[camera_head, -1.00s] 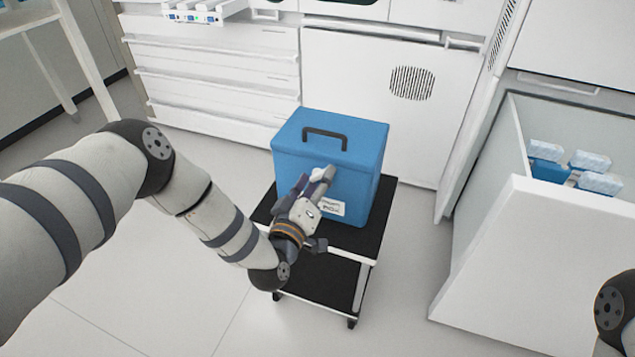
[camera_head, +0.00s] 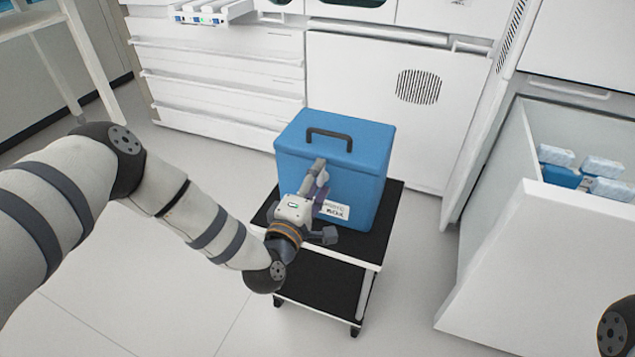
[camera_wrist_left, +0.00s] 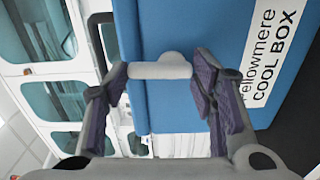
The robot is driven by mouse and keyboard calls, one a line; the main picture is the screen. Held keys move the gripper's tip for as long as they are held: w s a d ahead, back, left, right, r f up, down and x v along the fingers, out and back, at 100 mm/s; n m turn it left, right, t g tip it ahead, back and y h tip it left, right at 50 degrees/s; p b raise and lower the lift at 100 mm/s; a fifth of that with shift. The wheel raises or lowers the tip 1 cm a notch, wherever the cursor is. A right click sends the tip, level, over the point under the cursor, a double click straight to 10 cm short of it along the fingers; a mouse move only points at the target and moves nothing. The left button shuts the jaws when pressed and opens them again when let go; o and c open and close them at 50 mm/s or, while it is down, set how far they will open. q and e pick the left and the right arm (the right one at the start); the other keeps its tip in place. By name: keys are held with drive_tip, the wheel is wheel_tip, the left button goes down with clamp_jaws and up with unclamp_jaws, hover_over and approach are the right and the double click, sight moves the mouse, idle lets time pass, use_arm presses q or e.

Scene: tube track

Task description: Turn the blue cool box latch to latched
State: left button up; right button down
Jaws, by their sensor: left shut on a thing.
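The blue cool box (camera_head: 345,160) stands upright with its lid down and a dark handle on top. It also shows in the left wrist view (camera_wrist_left: 190,25). Its pale grey latch (camera_wrist_left: 160,66) is on the front face, a short bar on a round hub, lying across the wrist picture between the fingers. My left gripper (camera_head: 318,175) is at the box front, shut on the latch; its purple-padded fingers show in the left wrist view (camera_wrist_left: 160,82). In the head view the gripper hides part of the latch. My right gripper is out of view.
The box stands on a small black-topped trolley (camera_head: 385,215). White cabinets and drawers (camera_head: 220,85) are behind. An open white bin (camera_head: 530,255) with blue and white packs (camera_head: 590,175) is on the right. Floor is clear at lower left.

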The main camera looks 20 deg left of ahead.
use_arm(q)
drive_tip(key=shift+f+n, duration=0.1)
drive_tip(key=shift+n, duration=0.2)
drive_tip(key=o, duration=1.1)
drive_tip(key=shift+o, duration=0.2)
drive_tip(key=s, duration=1.2)
drive_tip(key=shift+a, duration=0.2)
